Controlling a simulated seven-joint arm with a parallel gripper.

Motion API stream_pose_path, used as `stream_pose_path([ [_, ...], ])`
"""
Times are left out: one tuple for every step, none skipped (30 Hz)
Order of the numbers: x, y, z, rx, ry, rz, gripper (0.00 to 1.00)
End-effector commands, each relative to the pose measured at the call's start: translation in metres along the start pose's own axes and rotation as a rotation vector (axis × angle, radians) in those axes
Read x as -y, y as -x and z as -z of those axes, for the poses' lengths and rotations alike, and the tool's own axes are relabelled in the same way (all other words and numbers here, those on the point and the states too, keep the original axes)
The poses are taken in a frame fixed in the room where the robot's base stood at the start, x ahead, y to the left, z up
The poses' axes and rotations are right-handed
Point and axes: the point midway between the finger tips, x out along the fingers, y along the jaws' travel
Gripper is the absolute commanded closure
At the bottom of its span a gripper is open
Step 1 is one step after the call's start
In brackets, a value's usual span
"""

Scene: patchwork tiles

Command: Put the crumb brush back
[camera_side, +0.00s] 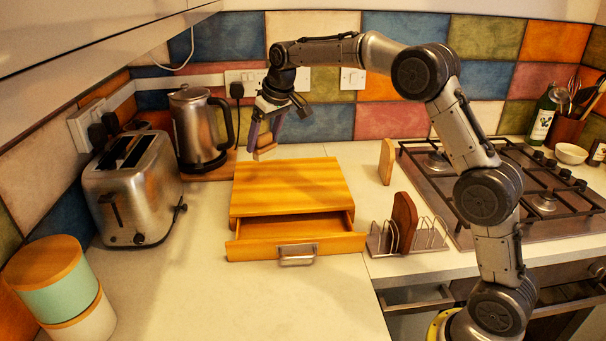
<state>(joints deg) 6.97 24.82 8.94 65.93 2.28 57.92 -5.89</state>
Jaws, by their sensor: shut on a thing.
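My gripper (265,142) is above the back left of the wooden box, close to the kettle. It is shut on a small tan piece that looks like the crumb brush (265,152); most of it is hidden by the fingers. The wooden box (290,178) stands on the counter with its drawer (330,243) pulled partly out at the front. The drawer has a metal handle (297,255). The part of the drawer's inside that shows is dark and looks empty. The held piece appears above the box top; I cannot tell the gap.
A steel kettle (198,130) and a toaster (132,190) stand at the left. A toast rack (425,236) holding a brown slice (403,219) stands right of the drawer, with a tan upright piece (386,162) behind. The hob (480,190) is further right. The front counter is clear.

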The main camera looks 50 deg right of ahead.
Motion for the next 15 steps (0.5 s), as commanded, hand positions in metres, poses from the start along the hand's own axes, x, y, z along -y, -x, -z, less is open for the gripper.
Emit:
stream_pose_path([
  [0.0, 0.0, 0.0, -0.001, 0.0, 0.0, 0.63],
  [0.0, 0.0, 0.0, -0.001, 0.0, 0.0, 0.63],
  [-0.001, 0.001, 0.0, -0.001, -0.002, -0.001, 0.63],
  [-0.003, 0.002, -0.001, -0.002, -0.005, -0.002, 0.63],
  [-0.005, 0.004, -0.003, -0.002, -0.01, -0.004, 0.63],
  [-0.01, 0.007, -0.005, -0.003, -0.019, -0.009, 0.63],
  [-0.014, 0.01, -0.009, -0.002, -0.029, -0.012, 0.63],
  [-0.02, 0.015, -0.013, -0.004, -0.04, -0.018, 0.63],
  [-0.029, 0.021, -0.02, -0.003, -0.06, -0.026, 0.63],
  [-0.037, 0.027, -0.026, -0.003, -0.077, -0.033, 0.63],
  [-0.045, 0.033, -0.034, -0.003, -0.097, -0.041, 0.63],
  [-0.057, 0.041, -0.045, -0.003, -0.124, -0.053, 0.63],
  [-0.065, 0.048, -0.055, -0.003, -0.146, -0.062, 0.63],
  [-0.074, 0.055, -0.065, -0.003, -0.169, -0.072, 0.63],
  [-0.085, 0.064, -0.08, -0.004, -0.201, -0.084, 0.63],
])
